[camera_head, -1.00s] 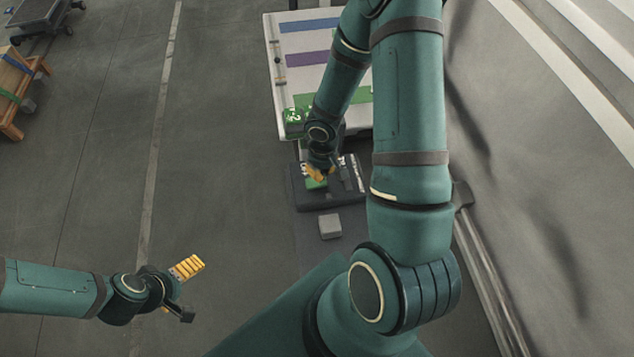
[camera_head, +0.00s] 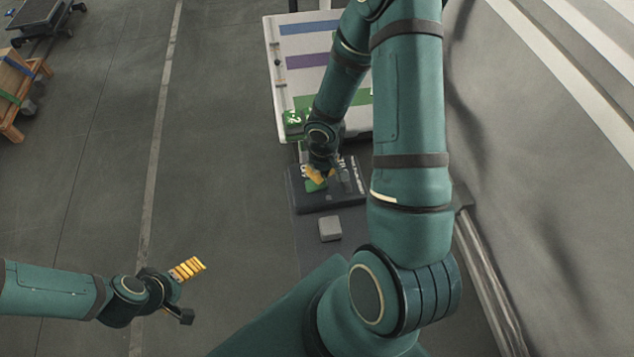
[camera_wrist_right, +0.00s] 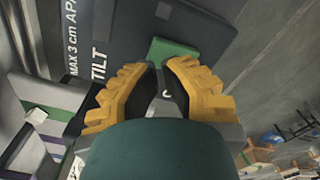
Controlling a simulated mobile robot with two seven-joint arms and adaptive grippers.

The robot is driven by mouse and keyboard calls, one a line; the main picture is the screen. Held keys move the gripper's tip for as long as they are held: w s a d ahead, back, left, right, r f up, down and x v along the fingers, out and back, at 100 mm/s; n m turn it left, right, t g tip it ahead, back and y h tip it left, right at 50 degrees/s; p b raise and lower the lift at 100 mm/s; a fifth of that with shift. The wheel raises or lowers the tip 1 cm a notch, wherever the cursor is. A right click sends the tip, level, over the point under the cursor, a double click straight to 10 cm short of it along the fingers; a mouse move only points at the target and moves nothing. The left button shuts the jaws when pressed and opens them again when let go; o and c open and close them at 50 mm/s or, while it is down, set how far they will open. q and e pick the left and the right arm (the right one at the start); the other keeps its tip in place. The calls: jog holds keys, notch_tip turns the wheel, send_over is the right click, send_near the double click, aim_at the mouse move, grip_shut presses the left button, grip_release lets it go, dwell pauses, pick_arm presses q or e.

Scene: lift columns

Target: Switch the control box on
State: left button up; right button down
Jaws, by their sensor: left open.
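A dark, flat unit (camera_head: 304,197) with white lettering lies on the floor below the striped board. It may be the control box, but its name is not readable. The right wrist view shows its lettering, "MAX 3 cm" and "TILT" (camera_wrist_right: 98,62), and a green block (camera_wrist_right: 172,50) just beyond my fingertips. My right gripper (camera_head: 316,183) points down at the unit, its yellow fingers (camera_wrist_right: 157,66) converging over the green block. Contact and any switch between the fingers are hidden. My left gripper (camera_head: 195,290) is open and empty, above bare floor at lower left.
A white board (camera_head: 305,62) with blue, purple and green stripes stands behind the unit. A green box (camera_head: 293,122) marked "2" is at its near left corner. A small grey block (camera_head: 330,228) lies in front. Open floor lies left; a rail (camera_head: 490,265) runs at right.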

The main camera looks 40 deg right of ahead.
jog(key=shift+f+b, duration=1.85)
jog(key=shift+b, duration=0.1)
dwell(1.2)
jog(key=shift+r, duration=0.1)
jog(key=shift+r+p, duration=2.65)
jog(key=shift+r, duration=0.8)
